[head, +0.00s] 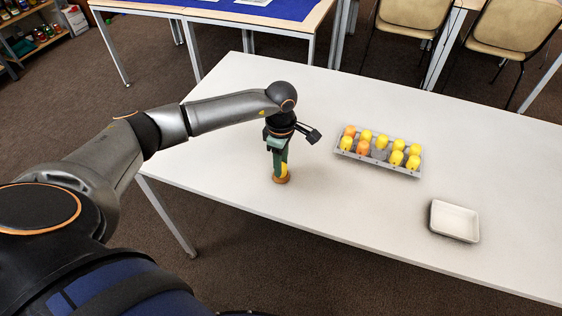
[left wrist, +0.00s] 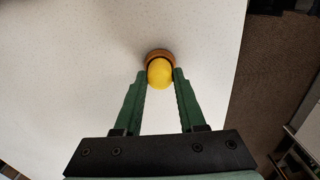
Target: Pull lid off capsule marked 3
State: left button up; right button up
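A yellow capsule (head: 285,169) stands upright in a round brown base (head: 281,180) on the white table, near its left front edge. My left gripper (head: 280,168) points down over it, its green fingers on either side. In the left wrist view the yellow top (left wrist: 160,73) lies between the fingertips (left wrist: 160,76), with the brown base (left wrist: 157,53) just beyond. The fingers are very close to the capsule; I cannot tell whether they press on it. No number is readable on any capsule. My right gripper is not in view.
A grey tray (head: 372,165) holds several yellow and orange capsules right of my gripper. An empty white dish (head: 455,221) stands farther right. The white table (head: 330,215) is clear between them. Chairs (head: 410,14) and a blue-topped table (head: 285,10) stand behind.

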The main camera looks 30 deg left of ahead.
pick_arm(q)
jog(key=shift+r+p, duration=0.65)
jog(key=shift+r, duration=0.2)
jog(key=shift+r+p, duration=1.75)
jog(key=shift+r, duration=0.95)
jog(key=shift+d+r, duration=0.1)
jog(key=shift+d, duration=0.05)
jog(key=s+d+r+m+p, duration=0.1)
jog(key=s+d+r+m, duration=0.5)
jog(key=m, duration=0.4)
jog(key=s+d+r+m+p, duration=0.1)
jog(key=s+d+r+m, duration=0.35)
jog(key=r+m, duration=0.45)
jog(key=d+m, duration=0.2)
jog(key=d, duration=0.2)
jog(key=w+d+m, duration=0.1)
jog(key=d+m, duration=0.2)
jog(key=d, duration=0.2)
jog(key=w+d+m, duration=0.1)
jog(key=d+m, duration=0.2)
jog(key=d, duration=0.1)
jog(key=shift+d+f, duration=0.2)
jog(key=shift+d, duration=0.15)
